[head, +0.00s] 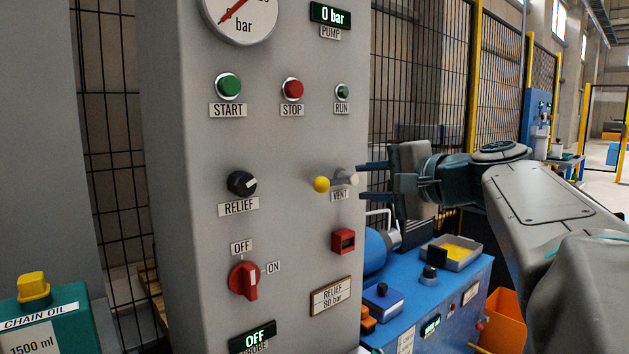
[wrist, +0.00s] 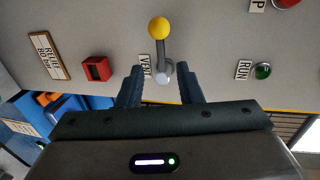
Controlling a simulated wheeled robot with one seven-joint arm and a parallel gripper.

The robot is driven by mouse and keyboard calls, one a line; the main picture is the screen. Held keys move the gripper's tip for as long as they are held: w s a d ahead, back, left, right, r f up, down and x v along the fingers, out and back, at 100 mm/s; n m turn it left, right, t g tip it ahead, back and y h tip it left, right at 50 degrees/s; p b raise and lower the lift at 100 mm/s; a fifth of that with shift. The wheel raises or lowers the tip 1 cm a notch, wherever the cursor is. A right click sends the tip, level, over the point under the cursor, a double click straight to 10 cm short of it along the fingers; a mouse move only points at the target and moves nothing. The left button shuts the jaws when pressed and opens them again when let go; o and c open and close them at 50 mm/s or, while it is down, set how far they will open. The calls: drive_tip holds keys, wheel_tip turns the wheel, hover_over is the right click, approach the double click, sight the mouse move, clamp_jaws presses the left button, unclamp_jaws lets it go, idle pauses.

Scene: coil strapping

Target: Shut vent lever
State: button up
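The vent lever (head: 336,181) is a short grey arm with a yellow ball knob, above the VENT label on the grey panel (head: 285,235). In the head view it points left, about level, with its pivot at the right. My gripper (head: 364,181) is just right of the pivot, its two dark fingers apart, one above and one below the lever's height. In the wrist view the lever (wrist: 161,50) shows between and beyond the open fingers (wrist: 160,75), with the knob past the fingertips. Contact with the lever cannot be told.
The panel also carries a RELIEF knob (head: 242,183), a red OFF/ON switch (head: 244,281), a red square fitting (head: 343,240) and START and STOP buttons. A blue bench (head: 440,300) with a metal tray (head: 455,252) stands below my arm. A mesh fence is behind.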

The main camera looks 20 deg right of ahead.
drive_tip(key=v, duration=0.5)
drive_tip(key=shift+s+d, duration=0.1)
drive_tip(key=shift+s, duration=0.2)
drive_tip(key=a+f+n+g+p, duration=0.5)
drive_tip(key=a+f+g+p, duration=0.3)
drive_tip(key=a+f+p, duration=0.3)
drive_tip(key=s+a+f+n+g+h+p, duration=0.4)
drive_tip(key=s+f+n+p, duration=0.3)
drive_tip(key=s, duration=0.3)
drive_tip(key=shift+a+n+h+p, duration=0.5)
drive_tip(key=shift+n+h+p, duration=0.2)
drive_tip(key=shift+n+p, duration=0.1)
